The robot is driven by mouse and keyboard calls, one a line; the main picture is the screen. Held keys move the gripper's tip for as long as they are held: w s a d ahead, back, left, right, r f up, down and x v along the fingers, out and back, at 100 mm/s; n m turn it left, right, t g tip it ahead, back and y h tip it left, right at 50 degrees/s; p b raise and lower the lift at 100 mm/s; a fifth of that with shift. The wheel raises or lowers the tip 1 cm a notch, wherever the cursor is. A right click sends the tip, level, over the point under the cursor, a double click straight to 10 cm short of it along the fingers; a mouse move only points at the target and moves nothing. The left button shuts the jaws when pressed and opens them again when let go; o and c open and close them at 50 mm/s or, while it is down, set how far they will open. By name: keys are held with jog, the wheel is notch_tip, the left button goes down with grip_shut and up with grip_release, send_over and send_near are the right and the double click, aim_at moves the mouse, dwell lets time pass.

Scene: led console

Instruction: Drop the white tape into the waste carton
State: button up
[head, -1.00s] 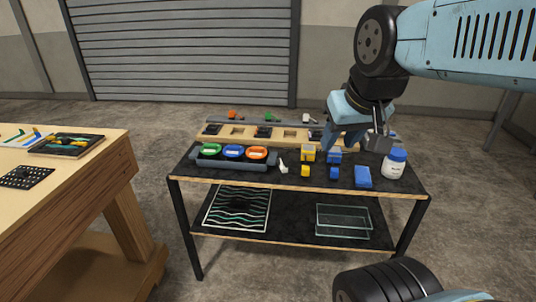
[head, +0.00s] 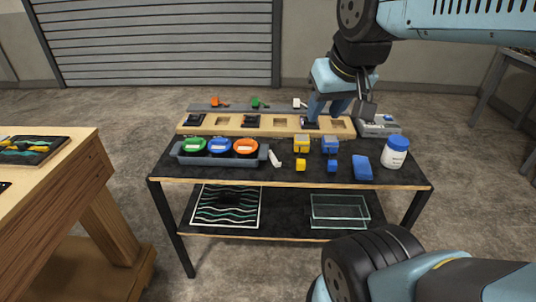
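I cannot make out a white tape or a waste carton in the head view. A small white piece (head: 274,158) lies on the black table, right of the tray; it is too small to identify. My gripper (head: 328,113) hangs over the back of the table, near the wooden strip with square recesses. The fingers partly cover a dark block in the strip.
The black table (head: 296,176) holds a grey tray (head: 220,160) of green, blue and orange round containers, yellow and blue blocks, and a white jar (head: 395,152) with a blue lid. A wooden workbench (head: 60,175) stands at left. Concrete floor is open between them.

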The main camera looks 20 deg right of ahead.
jog(key=w+f+g, duration=0.2)
jog(key=w, duration=0.7)
jog(key=g, duration=0.4)
send_over(273, 156)
jog(key=s, duration=0.6)
jog(key=shift+n, duration=0.4)
jog(key=f, duration=2.7)
jog(key=shift+s+d, duration=0.1)
jog(key=shift+d, duration=0.1)
jog(key=shift+a+f, duration=0.15)
jog(key=shift+f, duration=2.35)
jog(key=shift+c, duration=0.4)
grip_shut()
